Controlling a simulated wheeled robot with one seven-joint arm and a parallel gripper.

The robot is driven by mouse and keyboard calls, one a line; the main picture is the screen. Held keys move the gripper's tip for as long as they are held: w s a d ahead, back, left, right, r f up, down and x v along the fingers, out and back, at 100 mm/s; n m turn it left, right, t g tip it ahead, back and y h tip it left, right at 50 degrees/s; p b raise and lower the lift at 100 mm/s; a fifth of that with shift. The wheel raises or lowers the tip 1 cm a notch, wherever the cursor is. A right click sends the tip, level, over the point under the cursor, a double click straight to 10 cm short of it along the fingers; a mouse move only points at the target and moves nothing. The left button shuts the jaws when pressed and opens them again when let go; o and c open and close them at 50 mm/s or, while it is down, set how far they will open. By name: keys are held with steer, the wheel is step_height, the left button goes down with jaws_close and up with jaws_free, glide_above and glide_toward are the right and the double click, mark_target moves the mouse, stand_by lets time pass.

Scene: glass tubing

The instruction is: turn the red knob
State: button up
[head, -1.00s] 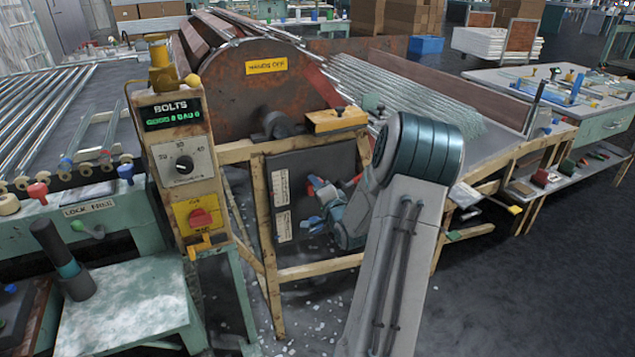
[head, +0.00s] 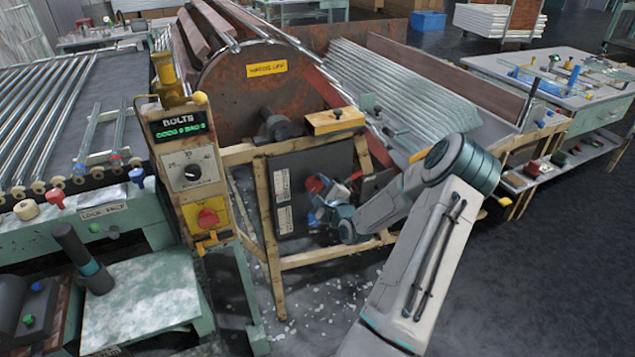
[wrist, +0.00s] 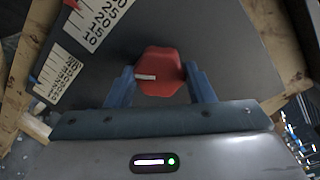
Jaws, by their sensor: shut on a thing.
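The red knob (wrist: 165,60) is on a dark panel, in the middle of the wrist view. It has a lobed rim and a white pointer mark that points left in that view. My gripper (wrist: 160,80) is shut on the knob, with one blue finger at each side of it. In the head view, my gripper (head: 320,203) is at the dark panel (head: 305,170) under the drum, and red shows beside its blue fingers. My gripper and wrist hide part of the knob there.
White scales (wrist: 97,20) with numbers are on the panel near the knob. A wooden frame (head: 266,225) surrounds the panel. A control post (head: 190,140) with another red switch (head: 208,217) stands to the left. Floor at the lower right is clear.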

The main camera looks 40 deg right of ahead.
steer(key=shift+f+m+p, duration=0.1)
steer(key=shift+m+p, duration=0.65)
steer(key=shift+m, duration=1.25)
steer(key=o, duration=1)
steer(key=shift+s, duration=0.1)
steer(key=s, duration=0.4)
steer(key=s+a, duration=0.1)
steer(key=s, duration=0.4)
steer(key=s+a, duration=0.1)
steer(key=s, duration=0.3)
steer(key=shift+s+a+r, duration=0.1)
steer(key=shift+s+r, duration=0.15)
steer(key=shift+r, duration=0.1)
